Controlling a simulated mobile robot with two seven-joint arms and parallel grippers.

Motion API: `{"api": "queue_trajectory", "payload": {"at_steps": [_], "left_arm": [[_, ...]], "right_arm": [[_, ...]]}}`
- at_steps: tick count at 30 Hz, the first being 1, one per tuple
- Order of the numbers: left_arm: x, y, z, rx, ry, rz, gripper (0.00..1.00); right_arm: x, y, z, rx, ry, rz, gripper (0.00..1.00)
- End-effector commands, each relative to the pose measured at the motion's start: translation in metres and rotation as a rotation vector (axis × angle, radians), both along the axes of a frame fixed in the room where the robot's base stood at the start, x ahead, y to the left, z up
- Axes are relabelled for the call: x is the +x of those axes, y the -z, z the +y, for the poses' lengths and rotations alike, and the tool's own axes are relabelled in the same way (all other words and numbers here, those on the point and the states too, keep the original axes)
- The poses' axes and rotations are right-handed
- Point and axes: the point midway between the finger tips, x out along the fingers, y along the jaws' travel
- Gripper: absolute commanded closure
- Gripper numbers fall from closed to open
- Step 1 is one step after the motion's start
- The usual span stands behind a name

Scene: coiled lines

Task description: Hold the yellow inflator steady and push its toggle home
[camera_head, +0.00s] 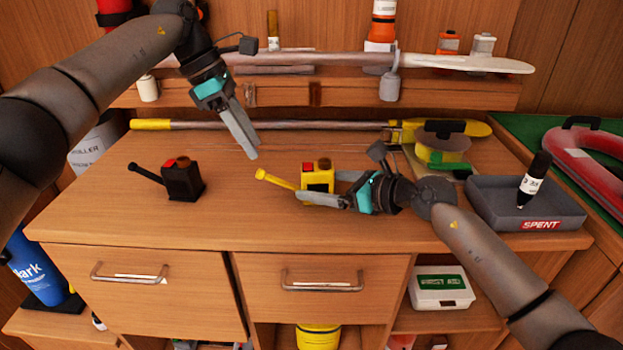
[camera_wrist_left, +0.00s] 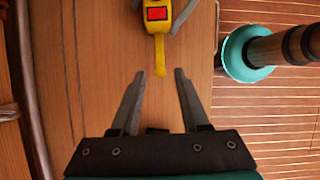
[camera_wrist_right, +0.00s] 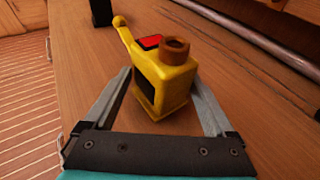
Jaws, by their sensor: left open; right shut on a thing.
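The yellow inflator (camera_head: 319,178) stands upright on the wooden counter, with a red patch and a brown cap on top. Its yellow toggle (camera_head: 274,179) sticks out to the left and slants up. My right gripper (camera_head: 322,188) is shut on the inflator's body; the right wrist view shows the inflator (camera_wrist_right: 168,80) between its fingers. My left gripper (camera_head: 250,150) is open and empty, above the counter to the upper left of the inflator. In the left wrist view the toggle (camera_wrist_left: 160,55) lies ahead of the open fingers (camera_wrist_left: 160,75), apart from them.
A black inflator (camera_head: 182,180) with a black toggle stands on the counter at left. A grey tray (camera_head: 540,215) marked SPENT holds a black-and-white cylinder (camera_head: 535,178) at right. A long pole (camera_head: 270,125) lies along the back. The counter between the two inflators is clear.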

Motion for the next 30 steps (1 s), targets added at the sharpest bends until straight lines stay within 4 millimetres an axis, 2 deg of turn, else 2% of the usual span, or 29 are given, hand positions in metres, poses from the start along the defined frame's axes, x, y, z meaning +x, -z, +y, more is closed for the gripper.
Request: {"api": "queue_trajectory", "payload": {"at_steps": [4,8,21,30], "left_arm": [[-0.001,-0.006,0.011,0.105,0.021,-0.007,0.55],[-0.002,-0.001,0.012,0.126,0.026,-0.005,0.55],[-0.001,0.056,-0.006,0.121,0.024,-0.003,0.55],[0.0,0.077,-0.013,0.121,0.024,-0.007,0.55]], "right_arm": [[0.0,0.0,0.0,0.0,0.0,0.0,0.55],[0.0,0.0,0.0,0.0,0.0,0.0,0.55],[0.0,0.0,0.0,0.0,0.0,0.0,0.55],[0.0,0.0,0.0,0.0,0.0,0.0,0.55]]}}
